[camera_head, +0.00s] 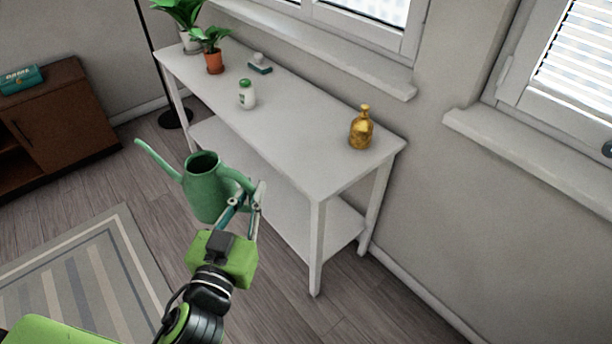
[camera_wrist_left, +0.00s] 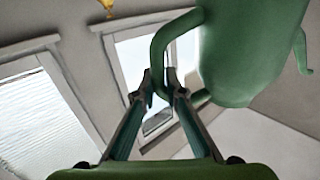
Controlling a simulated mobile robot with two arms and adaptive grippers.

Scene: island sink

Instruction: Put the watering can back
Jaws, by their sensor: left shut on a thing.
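The green watering can (camera_head: 203,190) hangs in the air in front of the white table, its long spout pointing up to the left. My left gripper (camera_head: 250,199) is shut on the can's handle, at the can's right side. In the left wrist view the fingers (camera_wrist_left: 161,88) close on the curved handle, with the green can body (camera_wrist_left: 245,50) to the upper right. The white table (camera_head: 290,140) stands behind and to the right of the can. My right gripper is not in view.
On the tabletop stand a gold bottle (camera_head: 361,129), a white bottle with a green cap (camera_head: 247,96), a potted plant (camera_head: 214,62) and a small green-and-white item (camera_head: 260,66). The front middle of the tabletop is clear. A brown cabinet (camera_head: 62,120) is at left.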

